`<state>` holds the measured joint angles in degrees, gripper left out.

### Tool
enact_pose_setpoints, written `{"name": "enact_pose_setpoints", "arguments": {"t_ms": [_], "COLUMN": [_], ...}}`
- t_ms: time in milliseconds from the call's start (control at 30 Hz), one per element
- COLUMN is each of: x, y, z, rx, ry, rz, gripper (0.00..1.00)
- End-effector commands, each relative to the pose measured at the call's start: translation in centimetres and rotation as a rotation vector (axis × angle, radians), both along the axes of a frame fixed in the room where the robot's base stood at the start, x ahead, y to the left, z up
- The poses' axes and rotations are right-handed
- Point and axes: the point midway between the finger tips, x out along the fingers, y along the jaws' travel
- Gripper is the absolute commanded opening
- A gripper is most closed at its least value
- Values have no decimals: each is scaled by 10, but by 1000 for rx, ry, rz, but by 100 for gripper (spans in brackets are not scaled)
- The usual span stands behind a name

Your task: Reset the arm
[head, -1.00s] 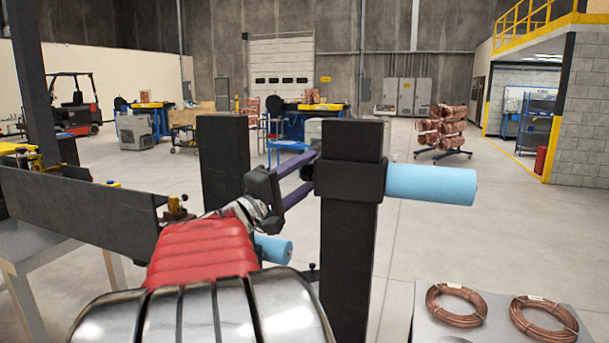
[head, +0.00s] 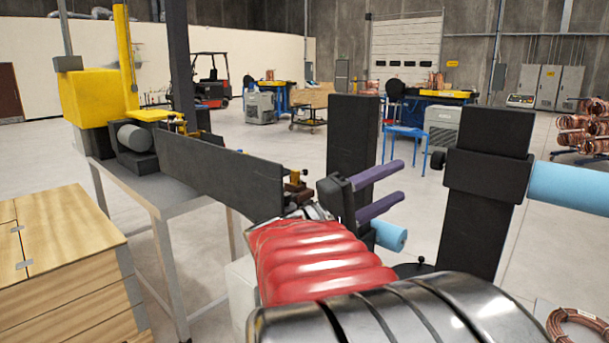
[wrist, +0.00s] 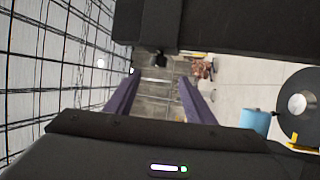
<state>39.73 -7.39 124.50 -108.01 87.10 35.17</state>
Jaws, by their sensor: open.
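My gripper (head: 400,185) is in the middle of the head view, at the end of my red-sleeved arm. Its two purple fingers are apart with nothing between them. In the wrist view the same fingers (wrist: 160,100) stand open and point away toward the room. The gripper is in front of two dark upright posts, the left post (head: 352,140) and the right post (head: 487,195). Part of the left post's lower end is hidden behind my arm.
A light blue roller (head: 572,188) sticks out from the right post. A long dark bench rail (head: 220,170) is on the left. Wooden crates (head: 60,270) stand at the lower left. A copper coil (head: 578,332) lies at the lower right. Open floor lies beyond.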

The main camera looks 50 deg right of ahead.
Motion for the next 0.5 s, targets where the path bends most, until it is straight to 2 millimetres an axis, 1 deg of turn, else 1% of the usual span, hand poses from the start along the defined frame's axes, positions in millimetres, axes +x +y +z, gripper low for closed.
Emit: {"name": "enact_pose_setpoints", "arguments": {"t_ms": [167,500], "x": [4,4], "y": [8,9], "z": [-3,-3], "rx": [1,1], "ry": [0,0], "rz": [1,0], "gripper": [49,49]}}
